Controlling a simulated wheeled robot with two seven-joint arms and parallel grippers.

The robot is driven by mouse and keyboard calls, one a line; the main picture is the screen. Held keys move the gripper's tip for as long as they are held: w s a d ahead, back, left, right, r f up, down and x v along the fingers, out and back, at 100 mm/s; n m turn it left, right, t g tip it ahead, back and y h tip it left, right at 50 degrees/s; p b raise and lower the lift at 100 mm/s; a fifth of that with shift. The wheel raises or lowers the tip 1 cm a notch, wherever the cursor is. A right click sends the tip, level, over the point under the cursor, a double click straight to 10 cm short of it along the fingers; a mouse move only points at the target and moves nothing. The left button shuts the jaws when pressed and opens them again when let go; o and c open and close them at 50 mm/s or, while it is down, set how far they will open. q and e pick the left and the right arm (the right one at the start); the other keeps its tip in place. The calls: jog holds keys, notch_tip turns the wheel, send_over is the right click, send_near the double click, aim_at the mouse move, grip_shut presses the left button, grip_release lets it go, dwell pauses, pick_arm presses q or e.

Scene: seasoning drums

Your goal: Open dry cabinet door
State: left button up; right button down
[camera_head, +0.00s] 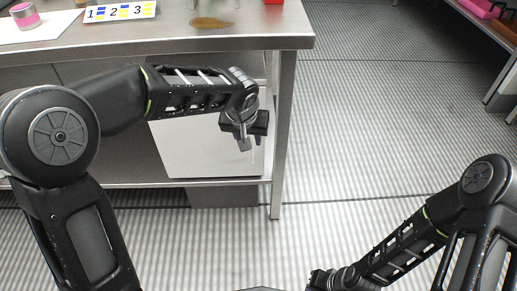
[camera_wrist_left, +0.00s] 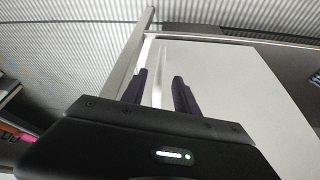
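The white dry cabinet (camera_head: 205,155) stands on the shelf under the steel table, its pale flat front facing me. A thin light upright bar, which looks like its handle, shows near the right edge of the front. My left gripper (camera_head: 252,143) is in front of that right edge, pointing down. In the left wrist view the two dark fingers of my left gripper (camera_wrist_left: 159,90) are apart, with the light bar (camera_wrist_left: 157,88) seen between them; contact cannot be told. The cabinet front (camera_wrist_left: 225,80) looks closed. My right gripper (camera_head: 328,281) is at the bottom edge, its fingers unclear.
The steel table (camera_head: 265,28) has a leg (camera_head: 283,140) just right of the cabinet. On top are a number card (camera_head: 120,11), a pink-banded jar (camera_head: 25,14) and a brown patch (camera_head: 211,22). The ribbed floor (camera_head: 385,120) to the right is clear.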

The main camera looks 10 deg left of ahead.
pick_arm(q)
jog(key=b, duration=0.3)
send_over(251, 161)
jog(key=shift+w+f, duration=0.2)
jog(key=shift+f, duration=1.65)
jog(key=shift+w+f, duration=0.2)
jog(key=shift+f, duration=1.65)
grip_shut()
